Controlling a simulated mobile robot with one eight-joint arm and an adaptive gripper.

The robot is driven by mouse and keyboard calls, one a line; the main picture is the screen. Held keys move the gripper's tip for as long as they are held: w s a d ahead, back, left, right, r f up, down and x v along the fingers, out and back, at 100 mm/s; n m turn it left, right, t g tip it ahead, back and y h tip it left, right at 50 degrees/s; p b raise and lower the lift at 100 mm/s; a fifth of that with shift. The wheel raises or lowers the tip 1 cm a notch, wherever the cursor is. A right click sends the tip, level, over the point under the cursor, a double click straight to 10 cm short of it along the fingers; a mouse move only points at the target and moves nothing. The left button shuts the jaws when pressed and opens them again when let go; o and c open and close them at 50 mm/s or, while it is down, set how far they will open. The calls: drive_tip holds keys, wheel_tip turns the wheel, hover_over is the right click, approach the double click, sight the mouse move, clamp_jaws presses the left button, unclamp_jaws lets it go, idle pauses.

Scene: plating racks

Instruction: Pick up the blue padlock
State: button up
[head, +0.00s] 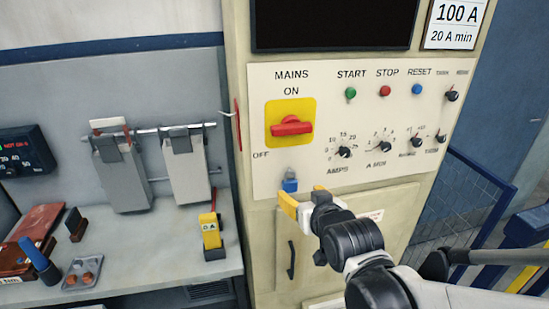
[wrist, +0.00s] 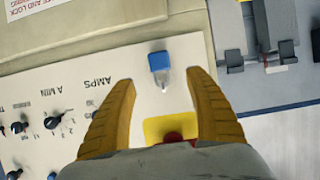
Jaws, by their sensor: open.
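The blue padlock (head: 289,185) hangs at the lower edge of the white control panel, below the yellow plate with the red mains switch. In the wrist view the padlock (wrist: 160,62) shows its blue body and pale shackle, just beyond and between my fingertips. My gripper (head: 305,200) has yellow fingers and is close to the padlock, just below and right of it in the head view. In the wrist view my gripper (wrist: 167,82) is open, with nothing between its fingers. Whether a finger touches the padlock cannot be told.
The red mains switch (head: 291,126) sits above the padlock. Knobs (head: 344,152) and coloured buttons (head: 384,91) lie to the right on the panel. A bench (head: 150,255) at left carries a yellow device (head: 211,232) and a small tray (head: 82,273). A blue railing (head: 490,180) stands at right.

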sight(291, 186)
drive_tip(key=x, duration=0.2)
drive_tip(key=b+x, duration=0.1)
drive_tip(key=x, duration=0.1)
drive_tip(key=shift+d+f, duration=0.15)
drive_tip(key=shift+d, duration=0.2)
drive_tip(key=x, duration=0.2)
drive_tip(key=b+x, duration=0.1)
drive_tip(key=x, duration=0.3)
drive_tip(key=shift+s+a, duration=0.15)
drive_tip(key=shift+a, duration=0.1)
drive_tip(key=shift+c, duration=0.6)
drive_tip(key=c, duration=1.2)
